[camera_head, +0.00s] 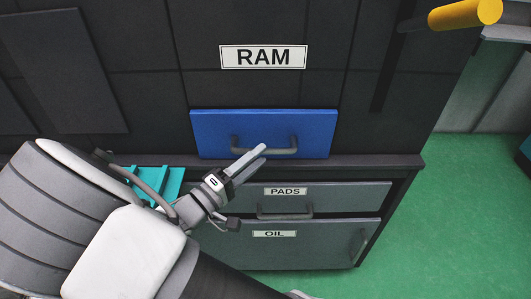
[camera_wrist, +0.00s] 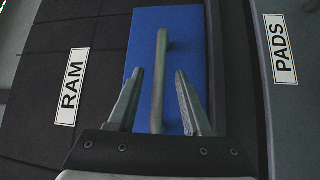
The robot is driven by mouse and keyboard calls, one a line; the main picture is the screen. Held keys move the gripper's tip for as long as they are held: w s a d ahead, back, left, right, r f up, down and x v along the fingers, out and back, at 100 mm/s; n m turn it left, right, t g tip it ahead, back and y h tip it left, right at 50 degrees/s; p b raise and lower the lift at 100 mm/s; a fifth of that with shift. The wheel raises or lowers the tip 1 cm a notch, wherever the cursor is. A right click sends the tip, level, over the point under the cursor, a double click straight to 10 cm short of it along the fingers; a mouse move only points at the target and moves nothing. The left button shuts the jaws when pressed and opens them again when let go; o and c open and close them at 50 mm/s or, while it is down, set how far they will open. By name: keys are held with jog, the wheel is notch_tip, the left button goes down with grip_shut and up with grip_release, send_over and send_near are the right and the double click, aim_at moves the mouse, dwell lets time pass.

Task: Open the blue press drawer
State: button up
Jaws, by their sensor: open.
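The blue drawer (camera_head: 215,125) sits below the RAM label in the dark press front and looks shut. Its grey bar handle (camera_head: 285,152) runs across the lower part of its face. My gripper (camera_head: 257,155) is at the handle, overlapping its middle in the head view. In the wrist view, the blue drawer front (camera_wrist: 145,40) fills the middle, and the handle (camera_wrist: 160,75) runs between the two open fingers of my gripper (camera_wrist: 155,90). The fingers stand apart on both sides of the bar. I cannot tell whether either finger touches it.
Below are two grey drawers with handles, labelled PADS (camera_head: 350,196) and OIL (camera_head: 320,240). A ledge (camera_head: 385,161) juts out between them and the blue drawer. A teal object (camera_head: 170,180) lies beside my arm. A yellow-ended lever (camera_head: 466,14) is at upper right. Green floor is clear at right.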

jog(key=shift+x, duration=1.65)
grip_shut()
